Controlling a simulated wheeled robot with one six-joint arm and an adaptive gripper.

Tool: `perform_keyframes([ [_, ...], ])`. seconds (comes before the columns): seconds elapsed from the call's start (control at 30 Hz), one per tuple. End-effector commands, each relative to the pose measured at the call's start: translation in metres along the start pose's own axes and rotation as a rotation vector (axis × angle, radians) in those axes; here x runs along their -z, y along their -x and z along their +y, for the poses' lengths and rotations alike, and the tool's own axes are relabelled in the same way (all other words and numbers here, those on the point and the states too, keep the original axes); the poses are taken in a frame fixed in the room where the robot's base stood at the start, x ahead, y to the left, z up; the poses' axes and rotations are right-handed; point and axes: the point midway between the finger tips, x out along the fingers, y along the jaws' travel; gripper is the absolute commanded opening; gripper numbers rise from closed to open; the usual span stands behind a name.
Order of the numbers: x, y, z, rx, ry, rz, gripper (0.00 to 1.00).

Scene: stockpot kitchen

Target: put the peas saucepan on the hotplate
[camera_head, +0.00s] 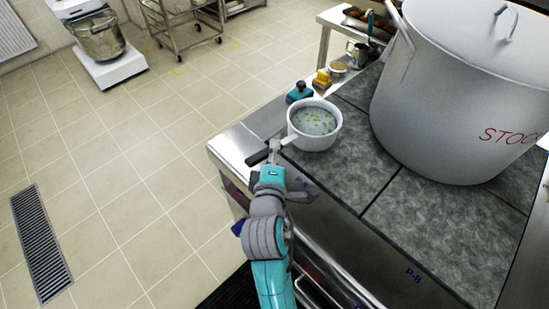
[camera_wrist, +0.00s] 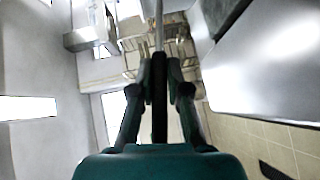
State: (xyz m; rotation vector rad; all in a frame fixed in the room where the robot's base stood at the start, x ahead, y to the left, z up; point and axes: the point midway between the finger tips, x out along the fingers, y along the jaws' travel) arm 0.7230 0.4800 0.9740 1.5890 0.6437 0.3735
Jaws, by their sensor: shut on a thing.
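The peas saucepan (camera_head: 318,143) is small and white, with green peas in pale liquid. It is upright at the left end of the cooktop. My gripper (camera_head: 273,153) is shut on the saucepan's handle, left of and nearer than the pan. In the wrist view my gripper (camera_wrist: 160,75) has its two dark fingers on either side of the dark handle (camera_wrist: 160,110); the pan's bowl cannot be made out there. The grey hotplate (camera_head: 335,178) lies below and around the pan. Whether the pan's base touches it cannot be told.
A large white stockpot (camera_head: 440,100) stands close to the right of the saucepan. A teal-and-dark item (camera_head: 299,92), a yellow item (camera_head: 322,78) and a small tan pot (camera_head: 338,68) sit beyond it. The nearer grey plates (camera_head: 430,240) are bare.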

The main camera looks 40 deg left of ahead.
Motion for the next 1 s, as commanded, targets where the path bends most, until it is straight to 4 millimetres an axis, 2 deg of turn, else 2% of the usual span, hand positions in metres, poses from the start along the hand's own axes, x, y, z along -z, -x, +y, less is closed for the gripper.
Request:
perform_keyframes([
  [0.3,-0.004,-0.004,-0.03,-0.004,0.002,0.0,0.0],
  [0.67,-0.004,-0.004,-0.033,-0.005,0.002,0.001,0.0],
  [0.7,-0.005,-0.005,-0.036,0.001,0.001,0.0,0.18],
  [0.8,-0.005,-0.005,-0.036,0.001,0.0,0.0,0.4],
  [1.0,-0.005,-0.005,-0.035,0.001,0.0,0.0,0.4],
])
